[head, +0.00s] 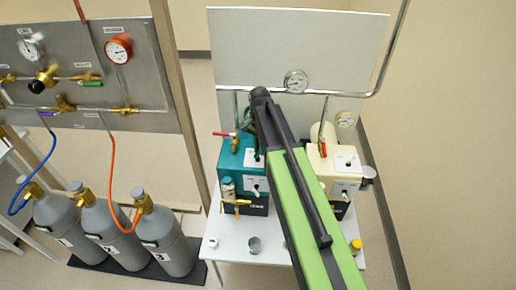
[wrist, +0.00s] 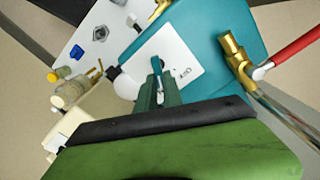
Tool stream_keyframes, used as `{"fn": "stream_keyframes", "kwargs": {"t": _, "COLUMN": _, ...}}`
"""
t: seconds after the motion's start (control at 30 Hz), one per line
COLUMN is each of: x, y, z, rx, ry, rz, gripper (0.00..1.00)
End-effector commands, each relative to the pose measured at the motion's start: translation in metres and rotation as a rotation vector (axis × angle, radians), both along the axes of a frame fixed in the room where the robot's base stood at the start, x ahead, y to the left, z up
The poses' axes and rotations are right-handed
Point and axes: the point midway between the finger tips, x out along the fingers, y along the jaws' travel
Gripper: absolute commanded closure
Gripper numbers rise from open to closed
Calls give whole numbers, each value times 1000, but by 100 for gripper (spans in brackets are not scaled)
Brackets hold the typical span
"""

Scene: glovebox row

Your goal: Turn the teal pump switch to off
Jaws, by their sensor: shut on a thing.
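The teal pump (head: 236,160) stands on the white table, left of my arm in the head view, with a white switch plate (head: 251,157) on it. In the wrist view the teal pump (wrist: 212,40) fills the upper middle, and its white switch plate (wrist: 178,60) bears small dark lettering. My gripper (wrist: 157,84) is at the plate, with its dark green fingers shut on the small pump switch (wrist: 159,87). The fingers cover most of the switch, so its setting cannot be read.
A cream pump (head: 336,165) stands right of my arm. A red-handled valve (wrist: 262,70) and pipe rise close beside the gripper. Several gas cylinders (head: 110,235) stand at the left.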

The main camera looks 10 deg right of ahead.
Motion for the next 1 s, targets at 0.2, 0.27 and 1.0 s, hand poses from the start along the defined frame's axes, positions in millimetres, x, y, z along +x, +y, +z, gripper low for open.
{"fn": "stream_keyframes", "kwargs": {"t": 0.2, "x": 4, "y": 3, "z": 0, "rx": 5, "ry": -8, "rz": 120, "gripper": 100}}
{"fn": "stream_keyframes", "kwargs": {"t": 0.27, "x": 4, "y": 4, "z": 0, "rx": 5, "ry": -8, "rz": 163, "gripper": 100}}
{"fn": "stream_keyframes", "kwargs": {"t": 1.0, "x": 6, "y": 6, "z": 0, "rx": 3, "ry": -9, "rz": 486, "gripper": 100}}
